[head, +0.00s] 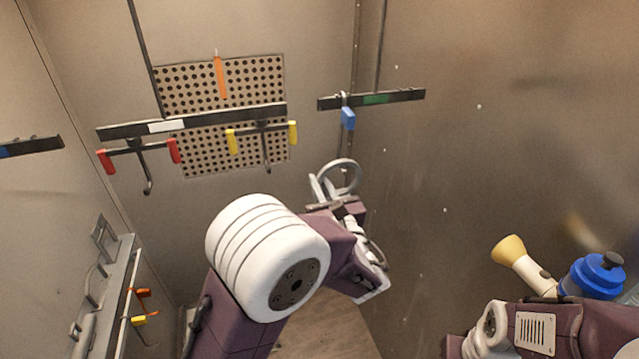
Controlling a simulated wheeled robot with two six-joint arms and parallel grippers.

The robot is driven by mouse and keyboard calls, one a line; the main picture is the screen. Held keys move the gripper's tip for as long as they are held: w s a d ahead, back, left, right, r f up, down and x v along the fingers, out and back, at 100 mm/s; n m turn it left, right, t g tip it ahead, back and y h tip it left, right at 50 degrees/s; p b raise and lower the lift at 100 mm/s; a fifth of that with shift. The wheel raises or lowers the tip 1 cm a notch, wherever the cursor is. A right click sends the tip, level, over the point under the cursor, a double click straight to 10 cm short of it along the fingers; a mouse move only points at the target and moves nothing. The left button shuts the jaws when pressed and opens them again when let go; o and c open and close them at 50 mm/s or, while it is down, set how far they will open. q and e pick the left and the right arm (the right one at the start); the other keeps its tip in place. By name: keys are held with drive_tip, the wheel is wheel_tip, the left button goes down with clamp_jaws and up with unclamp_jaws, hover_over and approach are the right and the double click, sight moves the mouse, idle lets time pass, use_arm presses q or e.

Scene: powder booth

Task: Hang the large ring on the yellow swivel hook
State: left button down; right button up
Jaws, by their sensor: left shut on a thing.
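The yellow swivel hook (267,157) hangs under the black bar in the middle, with a yellow grip at each end of its crosspiece. Its hook part points down and is empty. My left gripper (338,203) is shut on a grey ring-shaped part (344,161), which stands up above the jaws. The ring is to the right of the yellow hook and a little lower in the picture, apart from it. My right arm shows at the lower right, but its jaws cannot be made out.
A red swivel hook (147,178) hangs left on the same black bar (200,118). A shorter bar (408,96) with a blue piece (348,119) is at right. A perforated panel (190,85) is behind. A grey rack (105,290) stands lower left; a blue bottle (590,278) lower right.

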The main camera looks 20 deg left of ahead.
idle(0.3)
use_arm(q)
drive_tip(key=shift+r+p, duration=0.5)
drive_tip(key=shift+r, duration=0.2)
drive_tip(key=shift+r+v, duration=0.1)
drive_tip(key=shift+v, duration=1)
drive_tip(key=shift+r+v, duration=0.15)
drive_tip(key=shift+v, duration=0.95)
drive_tip(key=shift+r+v, duration=0.15)
drive_tip(key=shift+v, duration=1.25)
drive_tip(key=shift+r+v, duration=0.15)
drive_tip(key=shift+v, duration=1.25)
